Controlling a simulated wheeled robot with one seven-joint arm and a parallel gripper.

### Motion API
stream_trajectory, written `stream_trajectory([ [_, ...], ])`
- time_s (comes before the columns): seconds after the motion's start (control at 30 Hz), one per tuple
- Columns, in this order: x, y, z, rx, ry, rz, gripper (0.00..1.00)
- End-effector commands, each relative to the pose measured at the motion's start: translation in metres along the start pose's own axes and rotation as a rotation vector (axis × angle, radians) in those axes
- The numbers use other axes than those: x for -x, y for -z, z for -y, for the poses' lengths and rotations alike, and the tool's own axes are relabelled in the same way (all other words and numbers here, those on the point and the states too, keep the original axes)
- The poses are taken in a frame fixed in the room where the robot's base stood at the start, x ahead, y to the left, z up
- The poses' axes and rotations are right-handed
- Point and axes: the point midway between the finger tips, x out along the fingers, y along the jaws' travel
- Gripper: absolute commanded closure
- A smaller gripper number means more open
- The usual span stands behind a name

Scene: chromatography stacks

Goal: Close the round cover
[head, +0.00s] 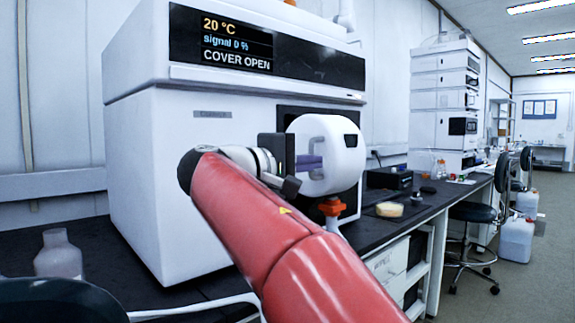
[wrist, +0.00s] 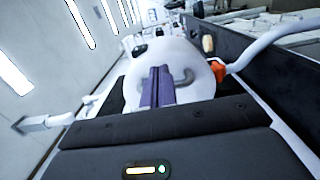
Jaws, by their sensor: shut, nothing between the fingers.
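The round cover (head: 342,153) is a white drum-like piece on the front of a large white instrument (head: 215,160). The instrument's display (head: 237,43) reads "COVER OPEN". My gripper (head: 312,163) is at the cover's outer face, its purple fingers shut with nothing between them. In the wrist view the fingers (wrist: 157,88) point at the white cover (wrist: 185,58), close to a grey curved handle on it. I cannot tell whether they touch. Part of the dark opening behind the cover is hidden by the cover and my arm.
An orange fitting (head: 333,207) sits below the cover and also shows in the wrist view (wrist: 218,71). A dish (head: 389,209) and a black box (head: 389,178) stand on the dark bench to the right. A bottle (head: 58,254) stands at the left.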

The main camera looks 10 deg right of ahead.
Motion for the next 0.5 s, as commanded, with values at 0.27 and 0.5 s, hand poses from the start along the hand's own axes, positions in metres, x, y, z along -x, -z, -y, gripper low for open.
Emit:
stream_trajectory([
  [0.27, -0.036, 0.000, 0.000, 0.001, 0.000, 0.001, 1.00],
  [0.5, -0.041, 0.000, 0.000, 0.000, 0.001, -0.001, 1.00],
])
